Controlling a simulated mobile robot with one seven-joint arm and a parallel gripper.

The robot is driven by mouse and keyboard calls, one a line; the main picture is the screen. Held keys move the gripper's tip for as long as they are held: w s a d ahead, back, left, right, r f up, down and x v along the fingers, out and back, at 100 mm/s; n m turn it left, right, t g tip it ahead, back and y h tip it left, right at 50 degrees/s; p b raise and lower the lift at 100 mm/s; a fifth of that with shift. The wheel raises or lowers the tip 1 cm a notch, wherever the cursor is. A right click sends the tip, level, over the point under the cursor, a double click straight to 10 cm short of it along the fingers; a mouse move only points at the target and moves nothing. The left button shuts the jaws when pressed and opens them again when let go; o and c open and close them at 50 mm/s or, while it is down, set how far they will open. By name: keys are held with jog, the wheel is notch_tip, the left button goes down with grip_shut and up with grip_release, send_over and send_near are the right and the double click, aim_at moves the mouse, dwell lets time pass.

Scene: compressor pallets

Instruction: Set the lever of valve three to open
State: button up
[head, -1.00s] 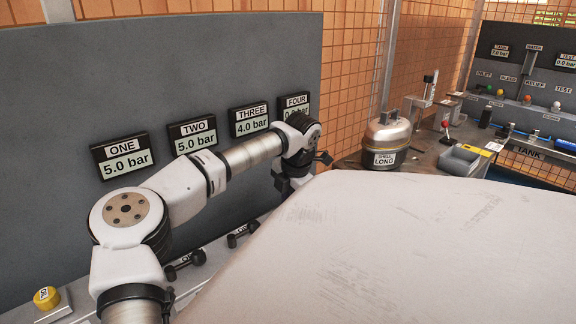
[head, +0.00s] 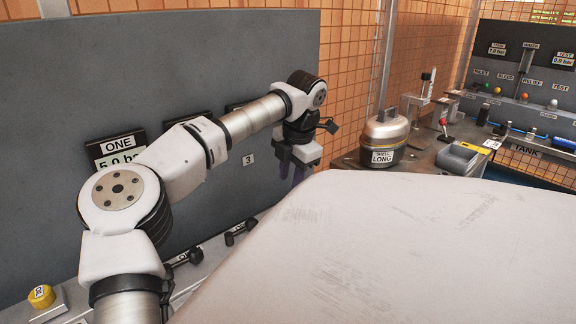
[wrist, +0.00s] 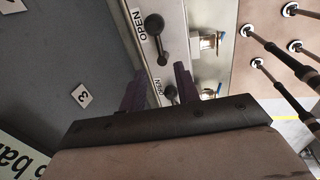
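My gripper (head: 292,182) hangs in front of the grey panel in the head view, to the right of the small "3" plate (head: 249,159). In the wrist view my gripper (wrist: 158,84) has its two purple fingers apart.
Another dark lever (wrist: 160,36) with an OPEN label lies beyond, with brass fittings (wrist: 207,42) beside it. Two more levers (head: 240,232) show on the ledge at left. My pale body cover fills the foreground. A shell canister (head: 386,135) stands on the right bench.

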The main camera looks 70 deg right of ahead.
notch_tip(320, 180, up, 6)
jog(key=s, duration=0.1)
jog(key=shift+a, duration=0.25)
jog(key=shift+s+f, duration=0.15)
dwell(0.4)
